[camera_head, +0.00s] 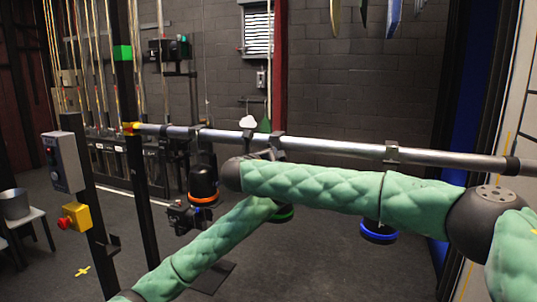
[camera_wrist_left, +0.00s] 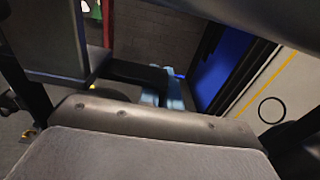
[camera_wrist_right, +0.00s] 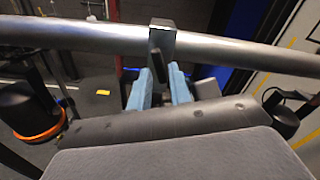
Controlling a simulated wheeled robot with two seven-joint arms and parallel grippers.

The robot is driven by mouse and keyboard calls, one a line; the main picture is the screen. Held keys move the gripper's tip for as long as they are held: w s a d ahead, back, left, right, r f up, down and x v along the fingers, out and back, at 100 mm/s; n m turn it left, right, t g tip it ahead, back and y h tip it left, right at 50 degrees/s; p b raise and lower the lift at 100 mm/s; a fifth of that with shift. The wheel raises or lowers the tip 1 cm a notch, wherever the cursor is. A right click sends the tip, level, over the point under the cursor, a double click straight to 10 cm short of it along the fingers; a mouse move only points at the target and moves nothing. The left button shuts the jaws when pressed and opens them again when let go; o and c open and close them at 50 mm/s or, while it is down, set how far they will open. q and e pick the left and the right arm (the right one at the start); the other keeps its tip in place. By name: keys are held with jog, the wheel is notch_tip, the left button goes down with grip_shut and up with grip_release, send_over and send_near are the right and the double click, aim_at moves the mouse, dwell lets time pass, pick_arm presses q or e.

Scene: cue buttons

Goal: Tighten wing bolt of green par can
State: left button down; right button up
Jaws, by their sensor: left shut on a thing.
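The green par can shows in the head view as a green-ringed rim (camera_head: 283,215) under the pipe, mostly hidden behind my arms. A pipe clamp above it shows in the right wrist view (camera_wrist_right: 162,37), with a dark lever-like part (camera_wrist_right: 157,66) below it; I cannot tell for sure that this is the wing bolt. My right gripper (camera_wrist_right: 160,95) has its blue fingers apart on either side below that part. My left gripper (camera_wrist_left: 164,100) has its blue fingertips close together at the end of a dark bar (camera_wrist_left: 135,72), shut on it. Both grippers are hidden in the head view.
A metal pipe (camera_head: 335,148) crosses the scene. An orange-ringed par can (camera_head: 203,183) hangs at left and a blue-ringed one (camera_head: 379,232) at right. A post with a grey control box (camera_head: 63,160) and a yellow box with a red button (camera_head: 76,217) stands at left.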

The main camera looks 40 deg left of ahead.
jog(key=shift+w+a, duration=0.1)
jog(key=shift+w, duration=0.35)
